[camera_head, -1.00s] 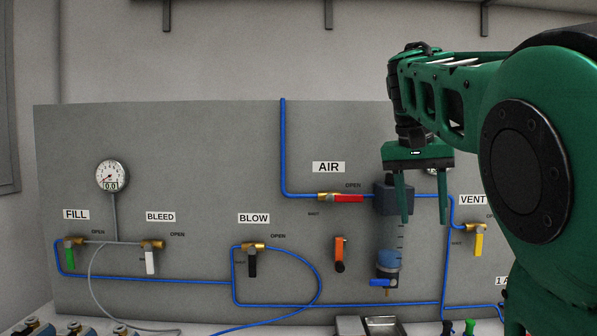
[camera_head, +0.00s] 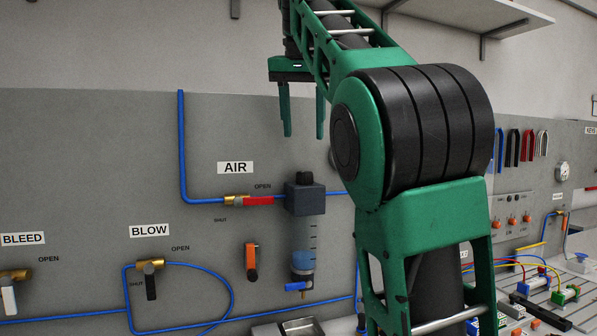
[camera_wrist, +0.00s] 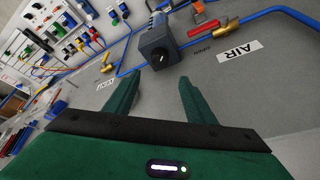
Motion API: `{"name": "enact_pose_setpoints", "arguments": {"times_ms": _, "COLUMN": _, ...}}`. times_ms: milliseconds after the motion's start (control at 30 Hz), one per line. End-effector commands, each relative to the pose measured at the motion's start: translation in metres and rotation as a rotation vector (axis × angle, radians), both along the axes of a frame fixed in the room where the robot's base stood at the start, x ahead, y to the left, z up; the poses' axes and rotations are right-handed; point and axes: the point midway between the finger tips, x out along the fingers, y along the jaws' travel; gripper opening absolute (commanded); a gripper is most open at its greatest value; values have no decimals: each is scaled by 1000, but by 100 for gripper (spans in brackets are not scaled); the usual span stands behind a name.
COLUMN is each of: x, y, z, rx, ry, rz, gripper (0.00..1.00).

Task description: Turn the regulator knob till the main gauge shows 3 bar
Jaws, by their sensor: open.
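The regulator (camera_head: 306,198) is a dark grey block on the blue air line, with a small dark knob (camera_head: 304,177) on top. In the wrist view the regulator (camera_wrist: 160,48) lies ahead of the fingers, its round knob (camera_wrist: 159,56) facing the camera. My gripper (camera_head: 304,136) is open and empty, fingers pointing down above the knob and apart from it. In the wrist view my gripper (camera_wrist: 157,82) has its two green fingers either side of the knob's line. No readable main gauge shows; my arm covers the panel right of the regulator.
The AIR valve's red handle (camera_head: 259,201) lies along the pipe, left of the regulator. A clear bowl (camera_head: 303,245) hangs below the regulator. An orange handle (camera_head: 251,262) and the BLOW valve's black handle (camera_head: 151,283) are lower left. A shelf (camera_head: 470,22) is at upper right.

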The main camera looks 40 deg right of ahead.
Motion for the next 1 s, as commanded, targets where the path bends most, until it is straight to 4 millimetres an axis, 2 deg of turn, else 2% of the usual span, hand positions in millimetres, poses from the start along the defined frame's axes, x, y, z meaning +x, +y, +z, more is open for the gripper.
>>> {"name": "enact_pose_setpoints", "arguments": {"times_ms": 333, "x": 9, "y": -1, "z": -27, "rx": 0, "ry": 2, "rz": 8, "gripper": 50}}
{"name": "enact_pose_setpoints", "arguments": {"times_ms": 733, "x": 26, "y": -16, "z": -83, "rx": 1, "ry": 3, "rz": 9, "gripper": 50}}
{"name": "enact_pose_setpoints", "arguments": {"times_ms": 1000, "x": 32, "y": -22, "z": -98, "rx": -2, "ry": 1, "rz": 8, "gripper": 50}}
